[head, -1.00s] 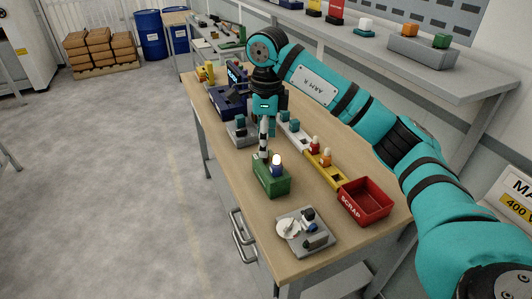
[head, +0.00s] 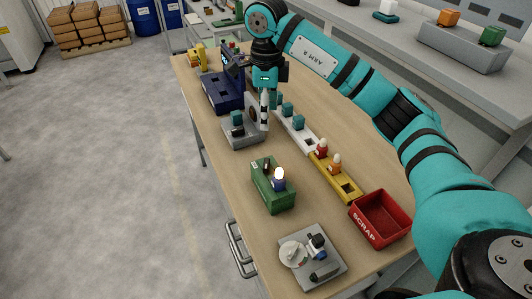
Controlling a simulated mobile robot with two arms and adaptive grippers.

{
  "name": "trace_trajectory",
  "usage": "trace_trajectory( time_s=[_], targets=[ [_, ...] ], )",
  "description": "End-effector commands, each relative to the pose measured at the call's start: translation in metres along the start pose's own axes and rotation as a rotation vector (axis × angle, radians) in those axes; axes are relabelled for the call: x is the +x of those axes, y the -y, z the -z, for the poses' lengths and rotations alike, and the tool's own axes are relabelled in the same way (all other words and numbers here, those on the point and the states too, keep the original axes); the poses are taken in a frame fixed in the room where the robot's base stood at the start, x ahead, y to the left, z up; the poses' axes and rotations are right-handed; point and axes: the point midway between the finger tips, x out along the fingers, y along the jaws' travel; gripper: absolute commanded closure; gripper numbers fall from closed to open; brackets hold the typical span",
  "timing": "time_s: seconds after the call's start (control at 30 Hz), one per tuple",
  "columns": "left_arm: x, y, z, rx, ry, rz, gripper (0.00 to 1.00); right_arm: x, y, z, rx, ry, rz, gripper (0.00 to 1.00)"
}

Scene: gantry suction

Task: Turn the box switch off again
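The green box (head: 270,195) stands on the wooden workbench, in the middle of the head view. My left gripper is not in view.
A grey fixture (head: 241,136) stands close to the gripper. White (head: 298,132) and yellow (head: 325,178) racks of small parts run along the right, near the red scrap bin (head: 368,230). A grey plate (head: 323,278) with parts lies in front. Bare bench surrounds the green box.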

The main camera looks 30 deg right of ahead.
Motion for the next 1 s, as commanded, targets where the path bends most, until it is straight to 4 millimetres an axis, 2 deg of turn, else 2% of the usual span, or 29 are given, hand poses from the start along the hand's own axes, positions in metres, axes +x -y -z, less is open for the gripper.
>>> trace_trajectory(
  time_s=[0.17,0.37,0.53,0.7,0.8,1.0],
  targets=[
    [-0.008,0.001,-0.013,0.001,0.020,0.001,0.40,0.027,-0.002,0.001,0.000,-0.004,-0.006,0.35],
    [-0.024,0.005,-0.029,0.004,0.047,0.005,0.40,0.070,-0.002,0.001,0.000,-0.004,-0.007,0.35],
    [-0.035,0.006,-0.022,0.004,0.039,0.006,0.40,0.107,-0.002,0.001,0.000,-0.003,-0.006,0.35],
    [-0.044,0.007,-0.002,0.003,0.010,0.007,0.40,0.139,-0.002,0.001,0.000,-0.003,-0.004,0.35],
    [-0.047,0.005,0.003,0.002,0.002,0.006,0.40,0.153,-0.001,0.000,0.000,-0.001,-0.004,0.35],
    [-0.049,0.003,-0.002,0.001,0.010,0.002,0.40,0.167,-0.001,0.000,0.000,0.000,-0.001,0.35]
  ],
)
